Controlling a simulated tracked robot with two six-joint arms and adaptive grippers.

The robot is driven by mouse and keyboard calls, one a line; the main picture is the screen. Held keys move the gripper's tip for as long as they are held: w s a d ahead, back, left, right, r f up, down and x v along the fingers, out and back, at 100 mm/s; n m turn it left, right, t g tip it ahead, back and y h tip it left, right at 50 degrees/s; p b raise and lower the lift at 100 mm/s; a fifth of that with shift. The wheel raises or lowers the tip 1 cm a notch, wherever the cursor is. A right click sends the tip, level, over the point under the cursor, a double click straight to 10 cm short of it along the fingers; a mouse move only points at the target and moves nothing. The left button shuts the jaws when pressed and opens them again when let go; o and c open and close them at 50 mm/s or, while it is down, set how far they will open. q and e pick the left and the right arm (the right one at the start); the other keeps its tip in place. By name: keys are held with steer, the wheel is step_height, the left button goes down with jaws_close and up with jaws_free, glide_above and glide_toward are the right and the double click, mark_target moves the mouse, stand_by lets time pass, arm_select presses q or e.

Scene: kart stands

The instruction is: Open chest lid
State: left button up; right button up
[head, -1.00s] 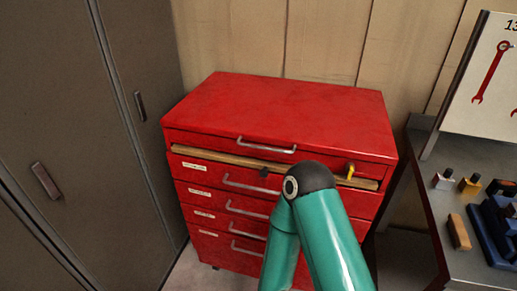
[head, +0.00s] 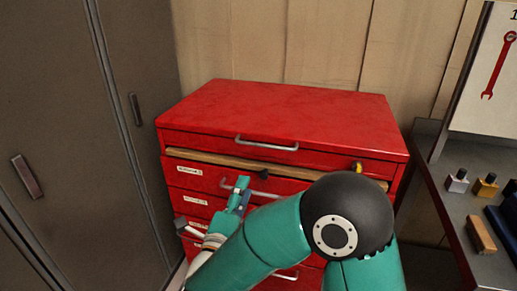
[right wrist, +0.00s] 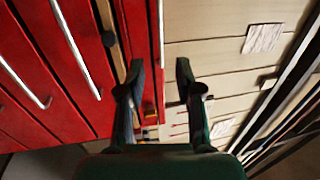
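The red chest (head: 170,180) stands against the wall with its lid (head: 285,110) down flat. A silver handle (head: 267,143) is on the lid's front edge. A wooden strip (head: 225,160) runs below the lid front, above the drawers. My right gripper (head: 240,195) is in front of the upper drawers, lower than the lid handle. In the right wrist view my right gripper (right wrist: 160,72) has its fingers apart with nothing held between them. Red drawer fronts with handles (right wrist: 75,45) lie left of the fingers. My left gripper is not in view.
A grey locker (head: 60,130) stands close on the left. A workbench (head: 450,215) on the right holds small bottles (head: 457,181) and a wooden block (head: 481,236). My right arm covers the chest's lower right front. The space above the lid is clear.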

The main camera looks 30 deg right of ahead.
mark_target(261, 145)
steer(key=p+x, duration=0.4)
steer(key=x, duration=1.1)
steer(key=shift+w+d, duration=0.25)
steer(key=shift+w, duration=0.05)
steer(key=shift+c, duration=0.4)
jaws_close()
